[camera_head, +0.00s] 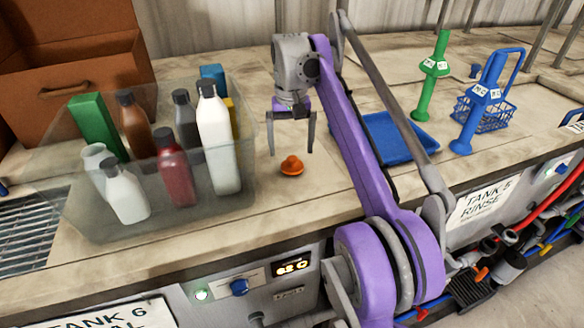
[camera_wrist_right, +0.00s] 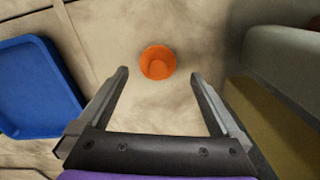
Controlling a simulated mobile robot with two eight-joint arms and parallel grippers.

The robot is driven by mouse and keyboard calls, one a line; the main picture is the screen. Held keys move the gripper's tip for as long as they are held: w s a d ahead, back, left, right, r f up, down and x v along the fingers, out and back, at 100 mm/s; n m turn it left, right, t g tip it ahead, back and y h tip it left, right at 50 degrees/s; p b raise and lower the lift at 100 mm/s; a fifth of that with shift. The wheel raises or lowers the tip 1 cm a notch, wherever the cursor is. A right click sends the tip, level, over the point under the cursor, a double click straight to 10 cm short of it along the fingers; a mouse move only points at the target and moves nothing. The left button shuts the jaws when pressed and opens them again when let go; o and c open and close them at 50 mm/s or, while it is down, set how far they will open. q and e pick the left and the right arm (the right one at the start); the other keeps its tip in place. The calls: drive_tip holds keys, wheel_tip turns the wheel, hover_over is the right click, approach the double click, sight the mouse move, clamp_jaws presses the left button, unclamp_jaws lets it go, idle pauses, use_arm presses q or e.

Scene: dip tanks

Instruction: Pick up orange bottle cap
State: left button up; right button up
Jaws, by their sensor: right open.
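The orange bottle cap (camera_head: 291,166) lies on the worn, pale bench top, just right of the clear bin. In the right wrist view the cap (camera_wrist_right: 158,62) sits beyond the fingertips, roughly centred between them. My right gripper (camera_head: 291,150) is open and empty, pointing down above the bench and close to the cap. Its two fingers also show in the right wrist view (camera_wrist_right: 158,75), spread wide apart. The cap is apart from both fingers. My left gripper is in neither view.
A clear bin (camera_head: 95,225) full of bottles stands left of the gripper. A blue tray (camera_head: 398,138) lies to the right, behind my arm. A green handle tool (camera_head: 430,75) and a blue basket (camera_head: 487,110) stand farther right. A brown case (camera_head: 75,70) is at the back left.

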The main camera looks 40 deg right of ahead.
sight(292, 157)
drive_tip(key=f, duration=0.5)
drive_tip(key=shift+w+d+f+b, duration=0.15)
drive_tip(key=shift+d+f+b, duration=0.05)
drive_tip(key=shift+d+b, duration=0.15)
drive_tip(key=c, duration=1.4)
